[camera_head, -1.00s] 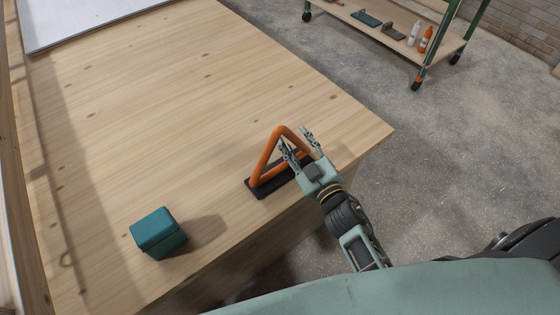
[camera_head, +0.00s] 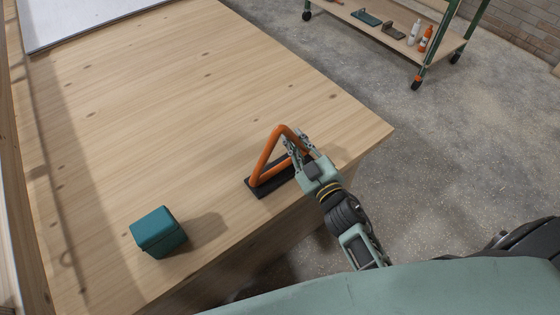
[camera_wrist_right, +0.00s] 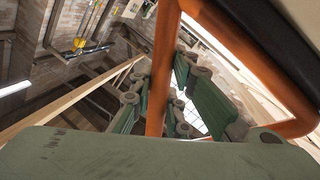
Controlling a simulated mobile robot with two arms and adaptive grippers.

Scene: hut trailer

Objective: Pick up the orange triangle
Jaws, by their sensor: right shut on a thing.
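The orange triangle (camera_head: 264,158) stands upright on a black base (camera_head: 270,182) near the right edge of the wooden table. My right gripper (camera_head: 298,146) is shut on the side of the triangle nearest my arm. In the right wrist view an orange bar of the triangle (camera_wrist_right: 163,70) passes between the fingers of my right gripper (camera_wrist_right: 160,105). The triangle still appears to be at its base. My left gripper is not in view.
A teal box (camera_head: 158,232) sits on the wooden table (camera_head: 190,100) at the lower left. A white board (camera_head: 80,22) lies at the far left. A shelf cart (camera_head: 400,40) with bottles stands on the floor beyond. The table's middle is clear.

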